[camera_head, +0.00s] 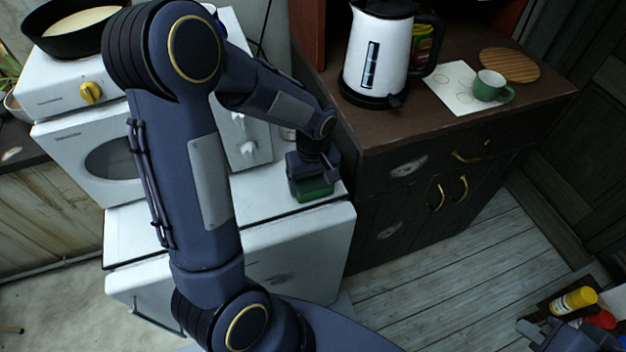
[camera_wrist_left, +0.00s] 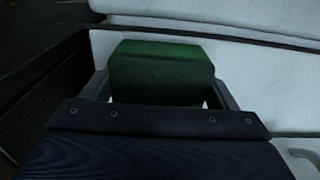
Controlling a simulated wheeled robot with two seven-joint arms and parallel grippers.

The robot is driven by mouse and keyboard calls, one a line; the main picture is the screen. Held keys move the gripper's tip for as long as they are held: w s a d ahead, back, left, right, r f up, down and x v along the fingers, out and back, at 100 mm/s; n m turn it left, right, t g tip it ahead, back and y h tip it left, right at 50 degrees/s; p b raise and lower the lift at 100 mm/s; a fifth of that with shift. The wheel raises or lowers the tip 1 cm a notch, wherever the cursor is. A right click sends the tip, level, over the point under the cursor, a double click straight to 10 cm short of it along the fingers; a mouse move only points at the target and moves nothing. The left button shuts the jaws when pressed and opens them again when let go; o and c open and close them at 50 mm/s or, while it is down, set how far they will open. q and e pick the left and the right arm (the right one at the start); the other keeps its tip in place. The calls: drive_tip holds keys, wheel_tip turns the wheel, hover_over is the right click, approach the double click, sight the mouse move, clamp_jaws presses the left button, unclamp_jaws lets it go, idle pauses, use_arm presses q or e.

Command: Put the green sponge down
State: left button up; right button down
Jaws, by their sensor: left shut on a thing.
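The green sponge (camera_head: 312,190) is between the fingers of my left gripper (camera_head: 316,178), near the right end of the low white appliance top (camera_head: 262,206). The gripper is shut on it. In the left wrist view the sponge (camera_wrist_left: 160,72) shows as a dark green block between both fingers of the left gripper (camera_wrist_left: 165,92), with white surfaces beyond. I cannot tell whether the sponge touches the white top. Part of my right gripper (camera_head: 566,334) shows at the bottom right corner; its finger opening is unclear.
A dark wooden cabinet (camera_head: 430,135) stands close right of the sponge. On it are a white kettle (camera_head: 378,50), a green mug (camera_head: 487,88), a paper sheet (camera_head: 455,90) and a round board (camera_head: 510,64). A white stove with a pan (camera_head: 72,32) stands at the left.

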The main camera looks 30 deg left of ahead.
sight(313, 179)
use_arm(q)
drive_tip(key=shift+f, duration=0.25)
drive_tip(key=o, duration=1)
drive_tip(key=shift+r, duration=0.1)
drive_tip(key=shift+c, duration=0.2)
wheel_tip(313, 179, up, 12)
drive_tip(key=s+d+r+m+t+h, duration=0.2)
drive_tip(key=s+m, duration=0.2)
drive_tip(key=s, duration=0.4)
drive_tip(key=s+d+r+m+t+h, duration=0.1)
drive_tip(key=s+d+m+t, duration=0.1)
drive_tip(key=s, duration=0.7)
drive_tip(key=shift+r+m+t+h, duration=0.4)
drive_tip(key=shift+m+t, duration=0.4)
drive_tip(key=shift+m, duration=0.4)
